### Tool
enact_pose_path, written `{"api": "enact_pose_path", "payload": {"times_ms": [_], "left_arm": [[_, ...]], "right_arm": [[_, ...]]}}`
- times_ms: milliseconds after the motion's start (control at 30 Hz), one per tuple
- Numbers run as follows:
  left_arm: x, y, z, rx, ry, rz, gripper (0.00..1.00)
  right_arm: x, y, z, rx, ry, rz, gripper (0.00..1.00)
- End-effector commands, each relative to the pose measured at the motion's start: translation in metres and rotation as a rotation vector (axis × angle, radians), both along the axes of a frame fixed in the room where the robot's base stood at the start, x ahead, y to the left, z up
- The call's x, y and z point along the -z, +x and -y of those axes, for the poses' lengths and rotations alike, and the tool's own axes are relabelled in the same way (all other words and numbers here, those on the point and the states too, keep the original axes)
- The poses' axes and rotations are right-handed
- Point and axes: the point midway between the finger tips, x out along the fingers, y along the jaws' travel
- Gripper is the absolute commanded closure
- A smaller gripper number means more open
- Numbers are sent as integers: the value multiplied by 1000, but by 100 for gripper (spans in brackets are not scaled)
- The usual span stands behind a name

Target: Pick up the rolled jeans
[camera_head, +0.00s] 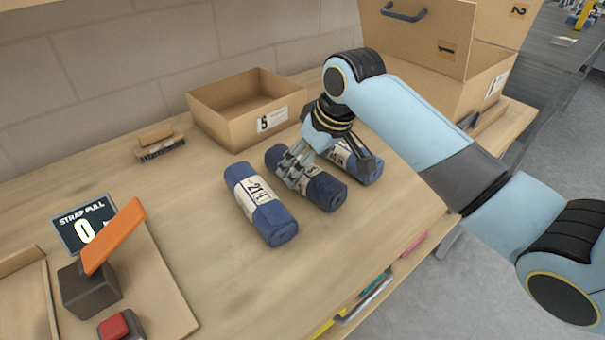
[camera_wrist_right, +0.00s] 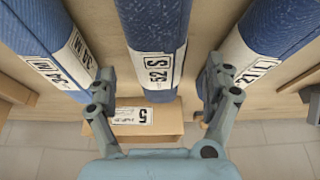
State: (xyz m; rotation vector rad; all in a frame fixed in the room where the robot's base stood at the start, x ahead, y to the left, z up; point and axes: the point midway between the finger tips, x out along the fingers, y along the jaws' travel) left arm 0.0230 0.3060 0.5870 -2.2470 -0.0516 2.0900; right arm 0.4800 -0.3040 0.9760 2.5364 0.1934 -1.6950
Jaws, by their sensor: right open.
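Three rolled jeans lie side by side on the wooden table, each with a white paper label. In the head view they are the left roll (camera_head: 262,207) marked 21, the middle roll (camera_head: 325,190) and the right roll (camera_head: 367,168). My right gripper (camera_head: 293,170) is over the middle roll. In the right wrist view the middle roll (camera_wrist_right: 153,25), marked 52 S, lies between the two open fingers (camera_wrist_right: 157,85). The neighbouring rolls (camera_wrist_right: 40,30) and (camera_wrist_right: 265,45) lie just outside the fingers. Finger contact cannot be told. My left gripper is not in view.
An open cardboard box (camera_head: 232,118) marked 5 stands behind the rolls, and a larger box (camera_head: 425,40) marked 1 and 2 stands at the back right. A brush (camera_head: 160,142) lies left of box 5. A strap pull sign (camera_head: 85,222) and an orange lever (camera_head: 113,236) stand at the left.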

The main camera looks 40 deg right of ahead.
Motion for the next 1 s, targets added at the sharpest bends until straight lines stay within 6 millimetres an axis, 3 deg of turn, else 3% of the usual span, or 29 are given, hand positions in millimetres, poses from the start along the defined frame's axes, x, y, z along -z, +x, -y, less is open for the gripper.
{"api": "enact_pose_path", "payload": {"times_ms": [300,567,1000], "left_arm": [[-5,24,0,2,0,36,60],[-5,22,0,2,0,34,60],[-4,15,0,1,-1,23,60]], "right_arm": [[41,15,-1,1,1,-2,15],[43,16,-1,0,0,0,17],[43,16,0,0,0,-1,74]]}}
